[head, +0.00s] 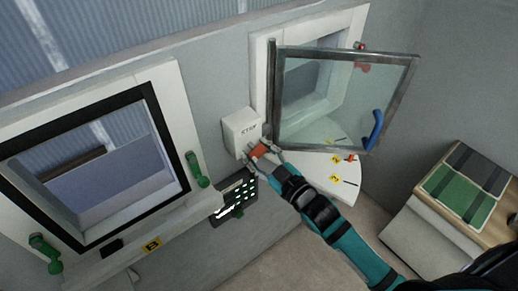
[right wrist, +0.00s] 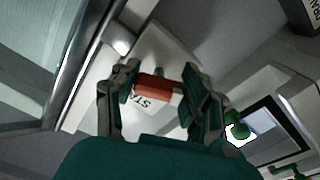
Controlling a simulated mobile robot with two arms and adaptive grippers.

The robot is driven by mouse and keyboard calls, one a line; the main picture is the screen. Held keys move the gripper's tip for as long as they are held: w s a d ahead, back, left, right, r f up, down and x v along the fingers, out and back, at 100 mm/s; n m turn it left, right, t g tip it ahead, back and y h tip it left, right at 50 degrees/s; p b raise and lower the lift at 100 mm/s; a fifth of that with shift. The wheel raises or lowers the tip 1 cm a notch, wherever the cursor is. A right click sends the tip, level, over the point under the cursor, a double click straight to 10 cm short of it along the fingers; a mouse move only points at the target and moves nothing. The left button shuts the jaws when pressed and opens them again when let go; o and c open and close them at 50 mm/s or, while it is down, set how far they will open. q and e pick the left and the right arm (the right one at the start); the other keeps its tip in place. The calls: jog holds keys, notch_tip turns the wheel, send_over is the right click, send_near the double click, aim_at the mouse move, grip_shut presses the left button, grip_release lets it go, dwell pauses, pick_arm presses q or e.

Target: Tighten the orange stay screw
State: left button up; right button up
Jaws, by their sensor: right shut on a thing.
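My left gripper is not in view.
An open framed glass pane (head: 335,100) with a blue handle (head: 375,130) hangs just right of my right gripper. A white quarter-round plate (head: 318,170) with yellow number tags lies below it. A dark green perforated rack (head: 234,198) is below left. A cabinet (head: 425,235) stands at right.

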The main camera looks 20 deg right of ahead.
jog(key=shift+o, duration=0.2)
jog(key=shift+m+p, duration=0.45)
jog(key=shift+m, duration=0.85)
jog(key=shift+f+m, duration=0.1)
jog(key=shift+m, duration=0.2)
jog(key=o, duration=1.2)
jog(key=shift+c, duration=0.2)
jog(key=v, duration=1.2)
